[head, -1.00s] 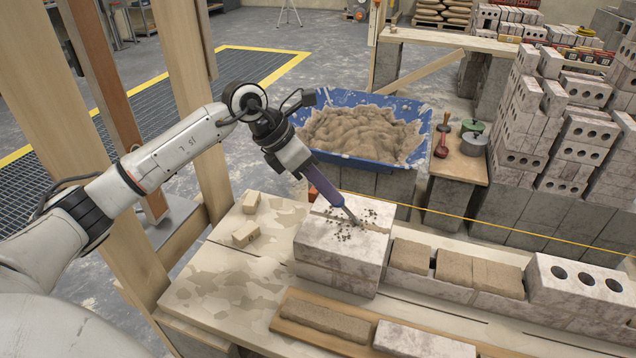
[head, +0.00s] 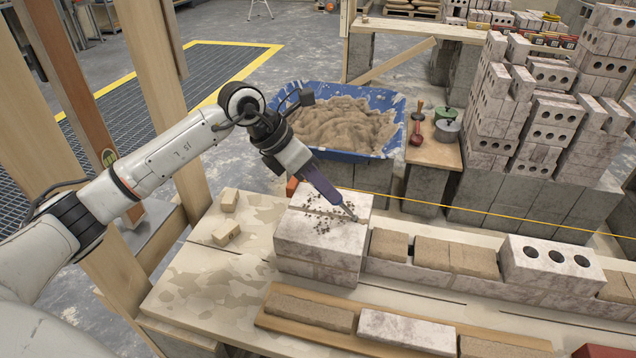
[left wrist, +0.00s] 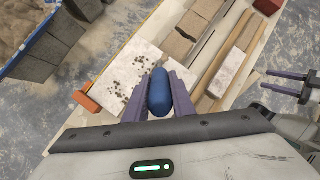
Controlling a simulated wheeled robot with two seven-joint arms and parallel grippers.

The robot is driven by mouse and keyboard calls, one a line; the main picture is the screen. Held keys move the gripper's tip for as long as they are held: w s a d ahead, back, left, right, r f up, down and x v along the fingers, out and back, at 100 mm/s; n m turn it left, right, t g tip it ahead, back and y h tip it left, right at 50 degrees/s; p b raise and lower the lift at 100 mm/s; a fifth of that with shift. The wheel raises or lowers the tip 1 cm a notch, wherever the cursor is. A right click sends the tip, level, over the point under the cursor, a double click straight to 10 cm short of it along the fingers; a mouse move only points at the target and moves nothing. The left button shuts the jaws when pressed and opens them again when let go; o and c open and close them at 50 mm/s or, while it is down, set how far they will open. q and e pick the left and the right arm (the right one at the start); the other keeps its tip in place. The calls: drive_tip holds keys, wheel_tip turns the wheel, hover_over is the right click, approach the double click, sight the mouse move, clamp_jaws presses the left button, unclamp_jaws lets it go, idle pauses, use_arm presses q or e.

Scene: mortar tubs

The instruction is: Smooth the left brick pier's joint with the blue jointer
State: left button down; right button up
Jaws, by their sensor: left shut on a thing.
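The left brick pier (head: 300,245) is a pale, speckled block stack at the front left of the wall. A joint line crosses its top, with dark mortar crumbs scattered around it. My left gripper (head: 338,203) is over the pier and shut on the blue jointer. In the left wrist view the jointer's blue handle (left wrist: 159,93) lies between the purple fingers. Its metal tip (head: 352,215) is at the joint line near the pier's right side; I cannot tell whether it touches. My right gripper (left wrist: 282,83) shows at the right of the left wrist view, fingers apart and empty.
A blue tub (head: 375,98) of mortar stands behind the pier. A yellow string (head: 455,206) runs along the wall behind it. A board (head: 272,313) with bricks lies in front. Timber posts (head: 155,90) stand at left, and tall brick stacks (head: 545,120) at back right.

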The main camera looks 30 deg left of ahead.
use_arm(q)
drive_tip(key=shift+w+d, duration=0.15)
drive_tip(key=shift+d, duration=0.75)
drive_tip(key=shift+w+d+f, duration=0.1)
drive_tip(key=shift+d, duration=0.3)
drive_tip(key=shift+s+a, duration=0.2)
drive_tip(key=shift+a, duration=0.7)
drive_tip(key=shift+s+a, duration=0.2)
drive_tip(key=shift+a, duration=0.65)
wheel_tip(320, 180, up, 6)
drive_tip(key=p, duration=0.3)
drive_tip(key=shift+p, duration=0.4)
